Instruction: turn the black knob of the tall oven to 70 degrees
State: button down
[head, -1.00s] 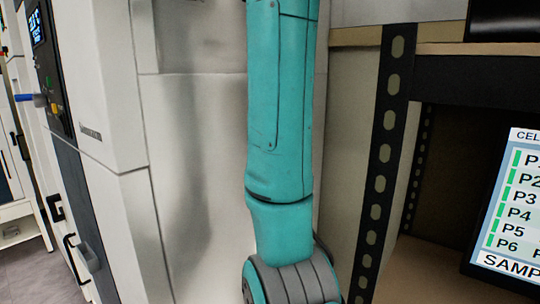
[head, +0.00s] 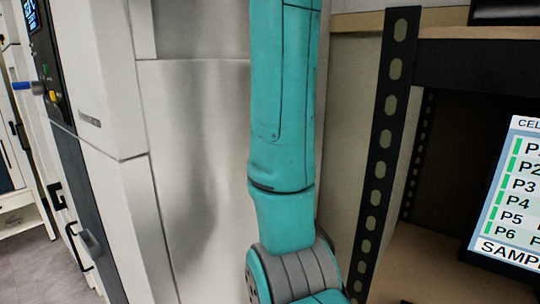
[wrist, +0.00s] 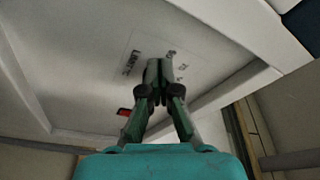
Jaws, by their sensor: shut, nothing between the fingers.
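My gripper (wrist: 158,70) is shut and empty in the wrist view, its fingertips close together in front of a pale panel (wrist: 80,65) with faint dark lettering. I cannot tell whether they touch the panel. The gripper is not visible in the head view, where only my teal arm shows. I cannot make out the black knob for certain in either view. A tall white cabinet (head: 95,95) stands at the left of the head view, with a dark control strip (head: 50,70) and display seen at a steep angle. I cannot tell whether it is the oven.
A blue-tipped part (head: 20,86) sticks out at the far left. Black handles (head: 55,196) sit lower on the left. A perforated black rack post (head: 385,150) and a screen (head: 510,205) stand on the right. A small red part (wrist: 124,112) shows in the wrist view.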

jog(key=shift+w+d+f, duration=0.1)
jog(key=shift+w+f, duration=0.05)
jog(key=shift+f, duration=0.1)
jog(key=v, duration=0.6)
jog(key=shift+d, duration=0.2)
dwell(0.4)
jog(key=shift+w+r, duration=0.1)
jog(key=shift+r, duration=0.05)
